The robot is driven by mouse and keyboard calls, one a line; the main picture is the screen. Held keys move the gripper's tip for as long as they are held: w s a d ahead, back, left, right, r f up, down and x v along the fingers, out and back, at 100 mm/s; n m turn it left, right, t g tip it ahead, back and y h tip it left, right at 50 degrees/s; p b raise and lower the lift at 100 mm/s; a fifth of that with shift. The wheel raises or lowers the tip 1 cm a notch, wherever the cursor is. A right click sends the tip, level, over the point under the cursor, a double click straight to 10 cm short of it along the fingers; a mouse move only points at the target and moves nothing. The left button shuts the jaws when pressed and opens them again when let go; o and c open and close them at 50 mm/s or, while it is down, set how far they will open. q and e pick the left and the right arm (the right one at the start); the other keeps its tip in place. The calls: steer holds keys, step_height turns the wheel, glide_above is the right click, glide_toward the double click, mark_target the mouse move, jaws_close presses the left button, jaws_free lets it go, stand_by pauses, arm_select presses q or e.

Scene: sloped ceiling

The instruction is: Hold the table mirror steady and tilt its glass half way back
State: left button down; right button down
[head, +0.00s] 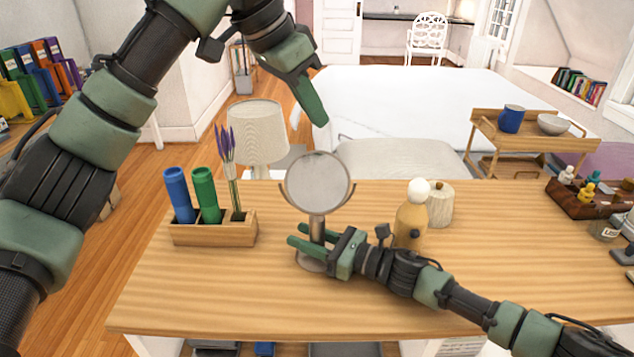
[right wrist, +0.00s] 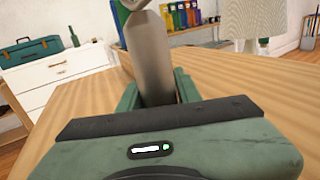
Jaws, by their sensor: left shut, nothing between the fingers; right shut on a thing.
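The table mirror (head: 318,183) stands upright on the wooden table, its round glass facing me in a U-shaped fork on a stem. My right gripper (head: 312,238) is shut on the mirror's stem just above the base. In the right wrist view the grey stem (right wrist: 149,60) rises between the green fingers. My left gripper (head: 318,112) is shut and empty, pointing down just above the top of the glass, apart from it in the picture. How far it is in depth from the glass I cannot tell. Part of the base is hidden behind my right fingers.
A wooden holder (head: 213,232) with blue and green cylinders and a lavender sprig stands left of the mirror. A tan bottle (head: 411,222) and a ribbed jar (head: 440,205) stand to its right. A lamp (head: 258,133) is behind. The table's front left is clear.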

stand_by(0.4)
steer(key=c, duration=0.9)
jaws_free()
steer(key=v, duration=1.2)
steer(key=shift+f, duration=0.1)
